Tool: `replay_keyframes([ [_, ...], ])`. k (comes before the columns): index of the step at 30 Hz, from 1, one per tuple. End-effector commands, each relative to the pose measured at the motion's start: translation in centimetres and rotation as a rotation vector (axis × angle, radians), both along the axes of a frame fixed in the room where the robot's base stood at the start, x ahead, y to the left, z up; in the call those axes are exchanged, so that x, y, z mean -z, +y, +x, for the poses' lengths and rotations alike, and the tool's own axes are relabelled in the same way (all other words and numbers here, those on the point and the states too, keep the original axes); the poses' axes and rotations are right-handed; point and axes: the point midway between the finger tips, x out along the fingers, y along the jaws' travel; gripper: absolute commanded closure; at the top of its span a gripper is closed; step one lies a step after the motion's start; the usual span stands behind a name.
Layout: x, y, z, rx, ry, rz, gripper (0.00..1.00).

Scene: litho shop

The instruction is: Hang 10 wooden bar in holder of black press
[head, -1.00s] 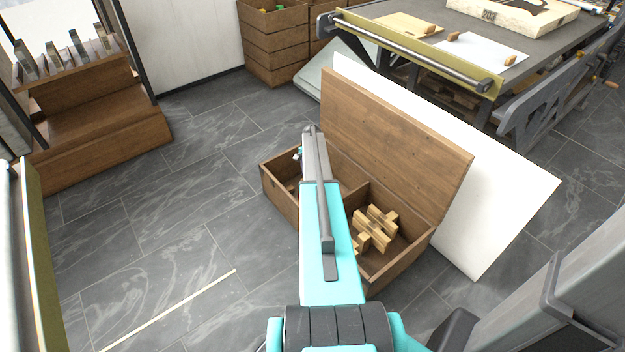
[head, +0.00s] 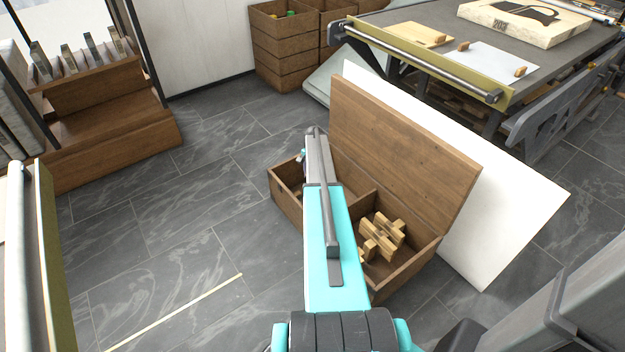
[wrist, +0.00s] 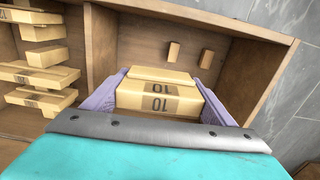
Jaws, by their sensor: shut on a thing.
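In the wrist view my gripper (wrist: 160,98) has its purple fingers on both sides of a pale wooden bar (wrist: 158,101) marked 10, and is shut on it. A second wooden piece marked 10 (wrist: 160,77) shows right behind it; I cannot tell whether it is also held. The bar is over or in one compartment of an open wooden box (wrist: 102,45). In the head view my arm hides the gripper and the held bar; the box (head: 408,278) stands on the floor. No black press with a holder can be clearly made out.
Several other wooden bars (head: 380,235) lie in the box's other compartment. The raised lid (head: 400,150) and a white panel (head: 515,215) stand behind it. A grey-topped table (head: 440,70) with a roller rail is at upper right.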

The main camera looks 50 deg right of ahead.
Motion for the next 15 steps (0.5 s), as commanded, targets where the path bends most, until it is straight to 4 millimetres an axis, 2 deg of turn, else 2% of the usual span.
replay_keyframes([
  [1,-1.8,0.8,0.6,-0.017,-0.002,-0.001,0.42],
  [8,-8.4,5.0,3.7,-0.113,-0.002,-0.002,0.42],
  [15,-15.6,10.2,6.9,-0.225,-0.002,-0.001,0.42],
])
